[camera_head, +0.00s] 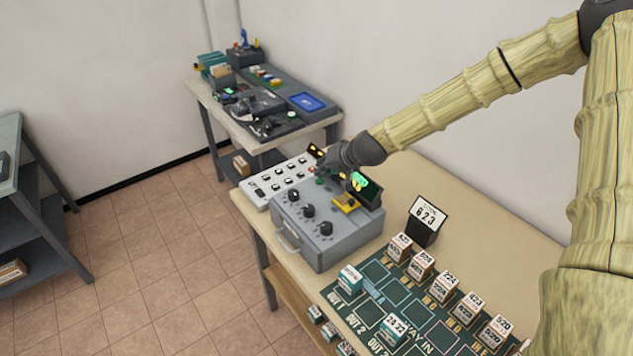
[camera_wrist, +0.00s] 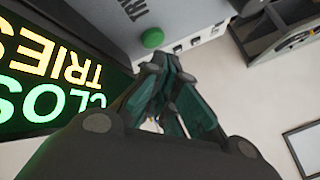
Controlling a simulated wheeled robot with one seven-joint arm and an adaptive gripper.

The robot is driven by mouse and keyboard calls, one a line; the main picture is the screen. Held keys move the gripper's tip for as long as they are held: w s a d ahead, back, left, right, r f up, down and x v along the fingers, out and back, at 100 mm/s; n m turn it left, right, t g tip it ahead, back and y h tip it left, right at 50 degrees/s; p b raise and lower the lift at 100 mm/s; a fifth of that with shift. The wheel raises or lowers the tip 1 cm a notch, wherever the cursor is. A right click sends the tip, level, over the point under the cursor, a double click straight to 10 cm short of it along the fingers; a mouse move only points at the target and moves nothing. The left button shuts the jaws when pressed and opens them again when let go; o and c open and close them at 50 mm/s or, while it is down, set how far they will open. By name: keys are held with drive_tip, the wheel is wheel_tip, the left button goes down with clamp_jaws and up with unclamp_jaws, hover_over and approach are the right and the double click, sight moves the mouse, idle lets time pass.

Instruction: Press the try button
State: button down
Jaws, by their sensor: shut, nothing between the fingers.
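The try button is the round green button (camera_wrist: 151,38) in the wrist view, beside upside-down lettering that looks like "TRY" on a grey panel. In the head view, a small green spot (camera_head: 320,181) shows on the grey box (camera_head: 345,240), just below my gripper (camera_head: 326,168). My gripper also shows in the wrist view (camera_wrist: 158,66). Its fingers are shut together and empty, with the tips close to the button in the picture. I cannot tell the exact gap; no touch is visible. The dark display (camera_wrist: 60,75) reads "CLOS…" in green and "TRIES" in yellow.
The grey box carries several black knobs (camera_head: 308,211) and a yellow part (camera_head: 346,203). A white button panel (camera_head: 275,182) lies behind it. A number stand (camera_head: 427,218) and a green board (camera_head: 370,312) with labelled blocks are on the same table. Another table stands behind.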

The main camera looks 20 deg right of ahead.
sight(322, 179)
drive_tip(key=shift+f, duration=0.15)
drive_tip(key=shift+w+f+b, duration=0.2)
drive_tip(key=shift+f+b, duration=0.05)
drive_tip(key=shift+b, duration=0.05)
drive_tip(key=shift+f+b, duration=0.35)
drive_tip(key=shift+f, duration=0.1)
idle(0.8)
drive_tip(key=shift+r, duration=0.15)
drive_tip(key=shift+r+p, duration=0.6)
drive_tip(key=shift+r, duration=0.1)
drive_tip(key=shift+r, duration=0.15)
drive_tip(key=shift+r+p, duration=1.65)
drive_tip(key=shift+r, duration=0.75)
